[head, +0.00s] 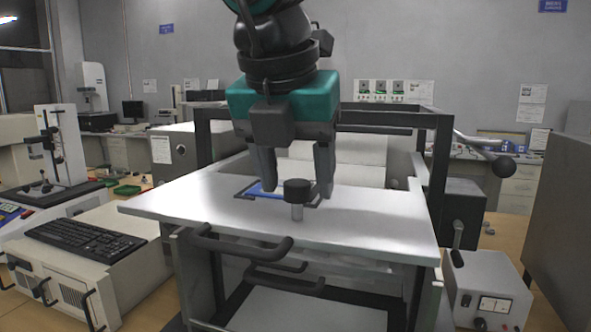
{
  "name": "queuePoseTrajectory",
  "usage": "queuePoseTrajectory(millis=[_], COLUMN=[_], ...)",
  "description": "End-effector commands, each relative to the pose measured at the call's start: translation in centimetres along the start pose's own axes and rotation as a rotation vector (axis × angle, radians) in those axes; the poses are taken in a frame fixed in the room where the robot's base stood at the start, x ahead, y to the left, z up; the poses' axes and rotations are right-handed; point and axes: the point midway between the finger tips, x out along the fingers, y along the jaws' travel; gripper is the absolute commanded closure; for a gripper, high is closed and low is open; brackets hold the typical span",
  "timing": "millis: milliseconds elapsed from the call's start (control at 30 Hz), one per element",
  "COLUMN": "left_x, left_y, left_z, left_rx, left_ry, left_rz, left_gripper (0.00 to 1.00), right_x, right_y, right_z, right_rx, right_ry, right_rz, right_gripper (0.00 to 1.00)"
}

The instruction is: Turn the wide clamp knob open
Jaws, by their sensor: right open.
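The black knob (298,190) sits on a short metal stem that stands up from the white tabletop (200,206). My right gripper (297,190) reaches down from the top of the head view. Its two dark fingers are spread, one on each side of the knob, with the tips at about the knob's height. Whether either finger touches the knob cannot be told. A blue and black flat frame (262,190) lies on the tabletop just behind the knob, partly hidden by the left finger. My left gripper is not in view.
Black handles (240,245) stick out at the front of the bench. A lever with a dark ball end (502,166) stands at the right. A keyboard (85,243) lies at the left, and a meter box (487,290) stands at the lower right. The white tabletop around the knob is mostly clear.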

Motion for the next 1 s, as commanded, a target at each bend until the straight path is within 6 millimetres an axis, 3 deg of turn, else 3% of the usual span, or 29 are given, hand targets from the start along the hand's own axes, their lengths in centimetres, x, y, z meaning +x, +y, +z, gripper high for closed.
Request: queuePoseTrajectory(millis=[100,667,1000], left_x=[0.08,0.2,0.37], left_y=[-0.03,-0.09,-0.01], left_z=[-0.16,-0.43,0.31], left_rx=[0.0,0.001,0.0], left_ry=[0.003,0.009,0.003], left_rz=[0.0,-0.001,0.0], left_gripper=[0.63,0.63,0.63], right_x=[0.0,-0.03,0.14], right_y=[-0.01,-0.02,-0.09], right_z=[0.0,0.0,-0.04], right_rx=[0.0,0.0,-0.046], right_ry=[0.001,0.001,0.003], right_rz=[0.0,-0.001,0.019], right_gripper=[0.43,0.97,0.97])
